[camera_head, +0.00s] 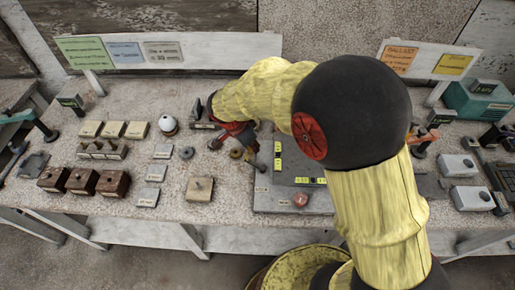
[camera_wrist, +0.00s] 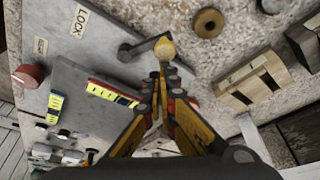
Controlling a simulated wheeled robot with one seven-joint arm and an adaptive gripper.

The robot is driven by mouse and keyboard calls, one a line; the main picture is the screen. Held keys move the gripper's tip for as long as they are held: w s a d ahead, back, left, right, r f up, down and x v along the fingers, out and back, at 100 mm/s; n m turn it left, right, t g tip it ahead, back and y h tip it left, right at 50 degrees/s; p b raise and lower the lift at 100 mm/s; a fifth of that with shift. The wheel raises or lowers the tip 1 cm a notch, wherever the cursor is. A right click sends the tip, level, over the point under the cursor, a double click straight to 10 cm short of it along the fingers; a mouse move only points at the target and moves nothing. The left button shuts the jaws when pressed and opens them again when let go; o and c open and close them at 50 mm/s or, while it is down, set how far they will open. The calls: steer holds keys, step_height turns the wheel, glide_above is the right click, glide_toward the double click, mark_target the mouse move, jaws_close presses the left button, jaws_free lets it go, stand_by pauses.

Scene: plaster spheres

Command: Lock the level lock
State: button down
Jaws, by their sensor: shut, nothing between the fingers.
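The grey panel (camera_wrist: 75,60) carries a white plate reading LOCK (camera_wrist: 80,22) in the wrist view.
A red button (camera_wrist: 29,75) and yellow labels (camera_wrist: 55,104) are on the panel. A white ball (camera_head: 168,123) and a square wooden block (camera_head: 200,189) stand left of my arm on the bench.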

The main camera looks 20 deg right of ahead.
steer(key=shift+s+a+n+t+b, duration=0.3)
steer(key=shift+a+n+b, duration=0.3)
steer(key=shift+n, duration=0.3)
steer(key=shift+r, duration=0.1)
